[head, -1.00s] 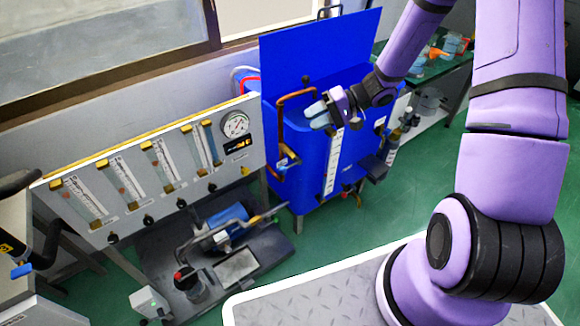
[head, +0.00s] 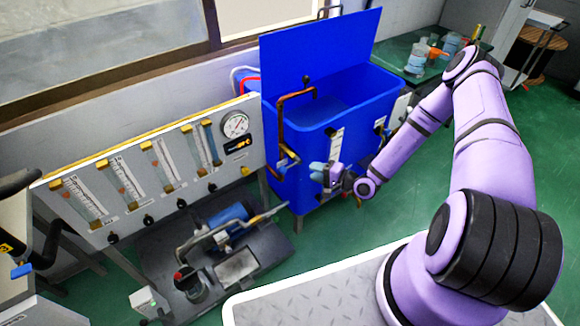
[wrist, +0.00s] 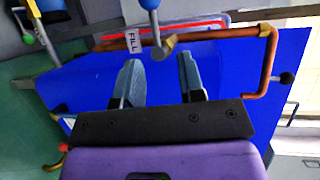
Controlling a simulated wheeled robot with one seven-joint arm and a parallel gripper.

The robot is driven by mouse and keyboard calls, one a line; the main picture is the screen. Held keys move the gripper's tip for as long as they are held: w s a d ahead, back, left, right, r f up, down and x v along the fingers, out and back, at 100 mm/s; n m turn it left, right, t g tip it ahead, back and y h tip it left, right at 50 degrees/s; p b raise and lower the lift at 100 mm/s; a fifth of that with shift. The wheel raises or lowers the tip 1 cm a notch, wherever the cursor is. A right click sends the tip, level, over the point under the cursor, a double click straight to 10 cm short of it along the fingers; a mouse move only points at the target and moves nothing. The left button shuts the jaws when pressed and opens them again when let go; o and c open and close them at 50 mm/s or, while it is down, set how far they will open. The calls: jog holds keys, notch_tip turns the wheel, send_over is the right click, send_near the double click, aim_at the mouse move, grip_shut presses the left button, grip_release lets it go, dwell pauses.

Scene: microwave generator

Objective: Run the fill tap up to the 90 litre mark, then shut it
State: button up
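The blue tank (head: 300,185) stands with its lid raised; I cannot read a water level in it. A copper fill pipe (head: 281,125) curves over its rim and runs down its left front. The fill tap (head: 288,160) sits on that pipe. In the wrist view the tap (wrist: 158,48) is beside a FILL tag (wrist: 133,41), its blue lever (wrist: 149,4) lying across the pipe. My gripper (head: 316,172) is to the right of the tap, in front of the tank. In the wrist view my gripper (wrist: 162,72) is open and empty, fingers pointing at the tap, apart from the lever.
A flowmeter panel (head: 150,165) and a pump unit (head: 215,255) stand to the left. A bench with bottles (head: 420,58) is behind right. Green floor is clear at right.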

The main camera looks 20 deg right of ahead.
aim_at(290, 166)
jog(key=x, duration=1.1)
jog(key=shift+d+f, duration=0.15)
jog(key=shift+f, duration=0.25)
grip_shut()
